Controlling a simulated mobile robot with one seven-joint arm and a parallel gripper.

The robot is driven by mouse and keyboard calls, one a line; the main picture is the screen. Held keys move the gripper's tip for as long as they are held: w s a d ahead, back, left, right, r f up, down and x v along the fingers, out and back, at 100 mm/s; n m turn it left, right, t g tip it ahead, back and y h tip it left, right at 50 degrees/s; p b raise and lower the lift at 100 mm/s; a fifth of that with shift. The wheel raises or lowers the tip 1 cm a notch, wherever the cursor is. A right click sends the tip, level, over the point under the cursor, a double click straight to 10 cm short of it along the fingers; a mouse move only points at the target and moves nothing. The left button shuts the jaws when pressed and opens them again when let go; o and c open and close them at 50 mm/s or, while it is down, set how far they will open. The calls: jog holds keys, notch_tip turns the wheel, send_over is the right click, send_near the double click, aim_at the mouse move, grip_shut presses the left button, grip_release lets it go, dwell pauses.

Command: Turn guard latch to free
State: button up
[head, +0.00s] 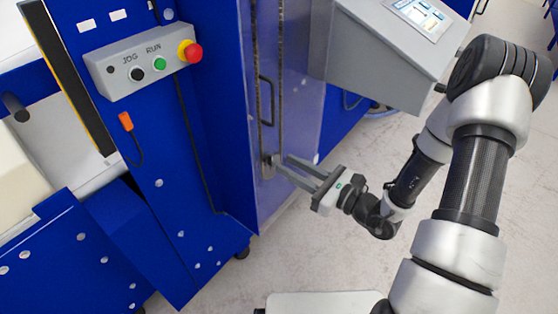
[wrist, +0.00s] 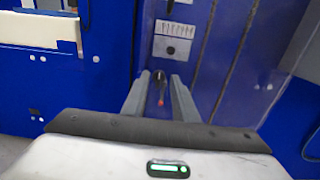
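The guard latch shows in the wrist view as a small dark lever (wrist: 159,80) with a red tip, on the blue machine front. In the head view, a small grey latch fitting (head: 267,164) sits low on the guard door edge, below the door handle (head: 265,101). My gripper (head: 283,170) is at the fitting, its fingers pointing at it. In the wrist view my gripper (wrist: 160,77) is open, with the lever seen between its two fingers. I cannot tell whether either finger touches it.
The translucent blue guard door (head: 293,120) stands upright beside the blue machine frame. A control box (head: 143,62) with black, green and red buttons is at the upper left. A grey console (head: 385,55) with a screen stands right. The floor below my gripper is clear.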

aim_at(272, 156)
jog(key=shift+x, duration=2.2)
jog(key=shift+c, duration=0.4)
grip_shut()
